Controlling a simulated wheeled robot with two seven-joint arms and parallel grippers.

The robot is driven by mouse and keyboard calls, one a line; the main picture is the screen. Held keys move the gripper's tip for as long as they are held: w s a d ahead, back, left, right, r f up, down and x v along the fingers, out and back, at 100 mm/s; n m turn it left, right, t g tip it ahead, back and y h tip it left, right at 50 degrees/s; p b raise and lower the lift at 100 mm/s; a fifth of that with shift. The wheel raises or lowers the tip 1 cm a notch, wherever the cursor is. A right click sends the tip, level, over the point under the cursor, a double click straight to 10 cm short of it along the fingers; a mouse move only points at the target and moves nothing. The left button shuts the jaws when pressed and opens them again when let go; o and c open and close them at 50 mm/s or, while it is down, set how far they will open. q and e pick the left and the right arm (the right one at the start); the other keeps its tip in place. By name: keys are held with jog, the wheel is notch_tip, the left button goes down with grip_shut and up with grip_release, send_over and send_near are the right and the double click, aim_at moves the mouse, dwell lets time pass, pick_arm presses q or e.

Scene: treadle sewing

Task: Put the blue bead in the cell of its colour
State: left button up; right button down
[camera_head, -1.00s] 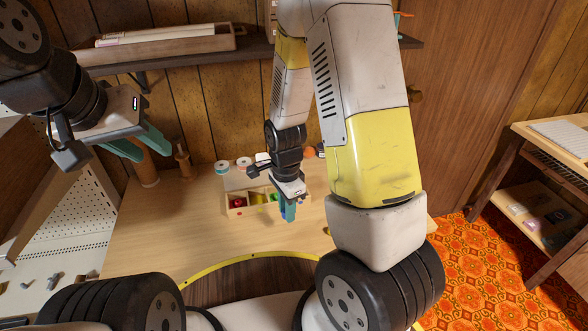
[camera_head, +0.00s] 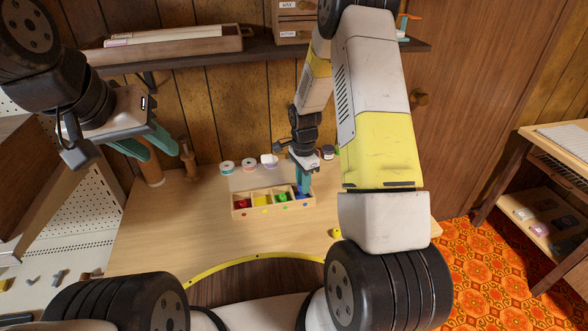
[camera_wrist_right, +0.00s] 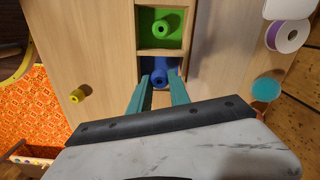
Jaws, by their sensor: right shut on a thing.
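The wooden sorting box (camera_head: 252,212) stands on the table with cells in a row and coloured dots along its front. A red bead (camera_head: 242,203), a yellow bead (camera_head: 262,200) and a green bead (camera_head: 282,197) sit in three cells; the green bead (camera_wrist_right: 162,28) also shows in the right wrist view. My right gripper (camera_head: 304,191) points down at the right-end cell, the blue one. It is shut on the blue bead (camera_wrist_right: 160,70), which shows between the fingertips over that cell. Whether the bead touches the floor is unclear. My left gripper (camera_head: 160,152) is open and empty, high at the left.
Another yellow bead (camera_head: 337,232) lies on the table right of the box; it also shows in the right wrist view (camera_wrist_right: 78,96). Several thread spools (camera_head: 249,165) stand behind the box. The table left of the box (camera_head: 170,225) is clear.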

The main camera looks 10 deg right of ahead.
jog(key=shift+f, duration=0.65)
jog(key=shift+f, duration=0.1)
jog(key=shift+f, duration=0.5)
jog(key=c, duration=1.5)
grip_release()
